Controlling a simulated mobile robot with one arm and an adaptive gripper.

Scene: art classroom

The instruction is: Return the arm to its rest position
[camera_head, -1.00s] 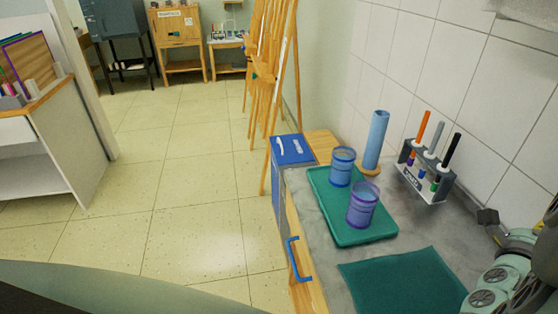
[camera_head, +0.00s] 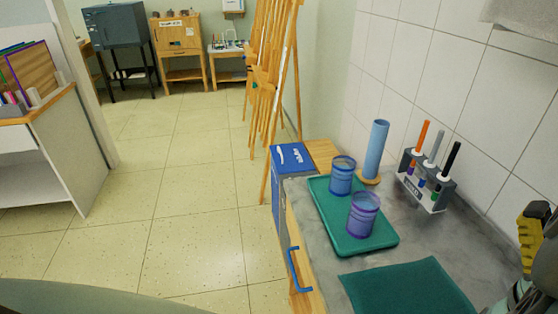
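My arm shows only at the lower right edge, over the right end of the grey counter (camera_head: 310,212). My gripper (camera_head: 533,238) appears there as a yellow and dark part, cut off by the picture edge. Its fingers cannot be made out, so whether it is open or shut is unclear. Nothing is visibly held in it. It is apart from the cups and the marker rack.
A teal tray (camera_head: 345,243) holds a blue cup (camera_head: 342,176) and a purple cup (camera_head: 363,215). Behind stand a blue cylinder (camera_head: 376,150) and a marker rack (camera_head: 426,187). A teal mat (camera_head: 408,290) lies in front. Easels (camera_head: 272,85) stand beyond; the floor at left is clear.

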